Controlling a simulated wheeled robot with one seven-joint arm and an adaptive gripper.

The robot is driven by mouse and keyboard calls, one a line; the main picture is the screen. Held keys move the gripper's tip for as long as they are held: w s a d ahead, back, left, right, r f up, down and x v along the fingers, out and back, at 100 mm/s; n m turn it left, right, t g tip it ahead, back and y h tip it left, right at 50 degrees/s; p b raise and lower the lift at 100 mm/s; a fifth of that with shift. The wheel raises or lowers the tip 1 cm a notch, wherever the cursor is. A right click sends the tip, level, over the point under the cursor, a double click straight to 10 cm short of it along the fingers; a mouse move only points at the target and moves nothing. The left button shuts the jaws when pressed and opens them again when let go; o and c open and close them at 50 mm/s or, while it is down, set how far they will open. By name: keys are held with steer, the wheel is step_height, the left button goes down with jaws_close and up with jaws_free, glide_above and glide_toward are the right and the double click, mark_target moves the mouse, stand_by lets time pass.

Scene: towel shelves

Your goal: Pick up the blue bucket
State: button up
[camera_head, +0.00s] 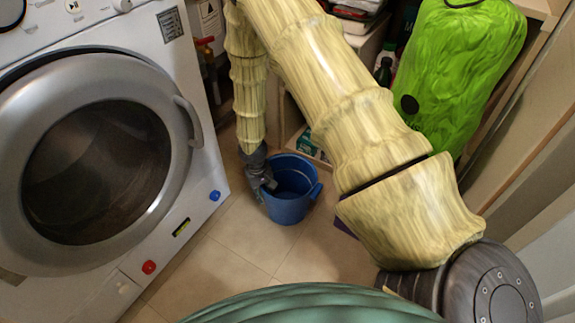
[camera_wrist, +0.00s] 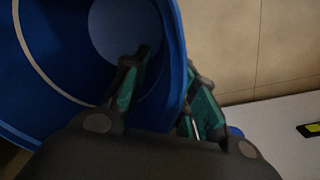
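The blue bucket (camera_head: 290,208) stands upright on the tiled floor, just right of the washing machine. My gripper (camera_head: 265,184) points down at the bucket's left rim. In the wrist view, the bucket (camera_wrist: 60,55) fills the left side, seen into its open top. My gripper (camera_wrist: 166,62) straddles the bucket wall there: one finger is inside the bucket and the other is outside. A gap shows between the inner finger and the wall, so the gripper looks open. Whether the outer finger touches the wall is unclear.
A white washing machine (camera_head: 150,45) with a round door stands close on the left. A shelf unit (camera_head: 365,45) with bottles stands behind the bucket. A bright green bag (camera_head: 460,65) hangs at right. Bare floor tiles (camera_head: 235,240) lie in front of the bucket.

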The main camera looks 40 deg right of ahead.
jaws_close()
stand_by(0.5)
